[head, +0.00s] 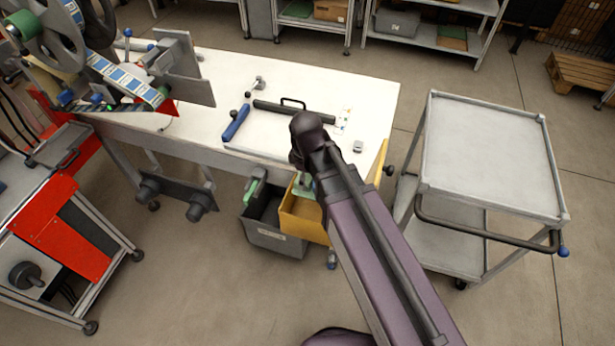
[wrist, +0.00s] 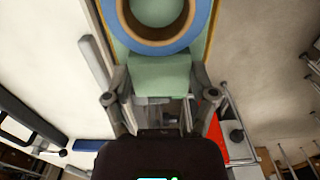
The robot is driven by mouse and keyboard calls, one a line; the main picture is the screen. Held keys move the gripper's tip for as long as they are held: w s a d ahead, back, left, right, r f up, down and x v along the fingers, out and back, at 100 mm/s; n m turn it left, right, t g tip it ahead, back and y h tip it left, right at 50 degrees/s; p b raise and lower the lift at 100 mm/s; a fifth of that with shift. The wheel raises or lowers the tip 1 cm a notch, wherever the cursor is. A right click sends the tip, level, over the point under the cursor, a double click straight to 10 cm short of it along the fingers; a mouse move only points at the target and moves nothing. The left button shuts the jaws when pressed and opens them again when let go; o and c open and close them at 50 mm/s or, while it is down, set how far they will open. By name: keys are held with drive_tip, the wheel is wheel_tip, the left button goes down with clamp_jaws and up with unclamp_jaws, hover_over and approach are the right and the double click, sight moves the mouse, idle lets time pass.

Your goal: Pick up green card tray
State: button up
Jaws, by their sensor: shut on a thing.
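A pale green block-like part (wrist: 160,75), apparently the green card tray, sits between the two fingers of my gripper (wrist: 160,90) in the wrist view. The fingers are shut on its sides. Just beyond it lies a blue reel (wrist: 204,22) with a brown core, on a pale green surface with yellowish edges. In the head view my arm covers most of the gripper. A small green patch shows beside the arm at the yellow bin (head: 300,222); I cannot tell whether it is the tray.
A grey bin (head: 273,241) stands left of the yellow bin, below the white table (head: 350,100). A blue-handled roller (head: 236,123) lies on the table. A grey cart (head: 490,150) stands to the right. A reel machine (head: 120,75) is at the left.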

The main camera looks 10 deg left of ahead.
drive_tip(key=shift+r+p, duration=4.25)
drive_tip(key=shift+r, duration=0.45)
drive_tip(key=shift+r, duration=0.1)
wheel_tip(320, 180, up, 13)
drive_tip(key=p, duration=1.3)
drive_tip(key=shift+d, duration=0.15)
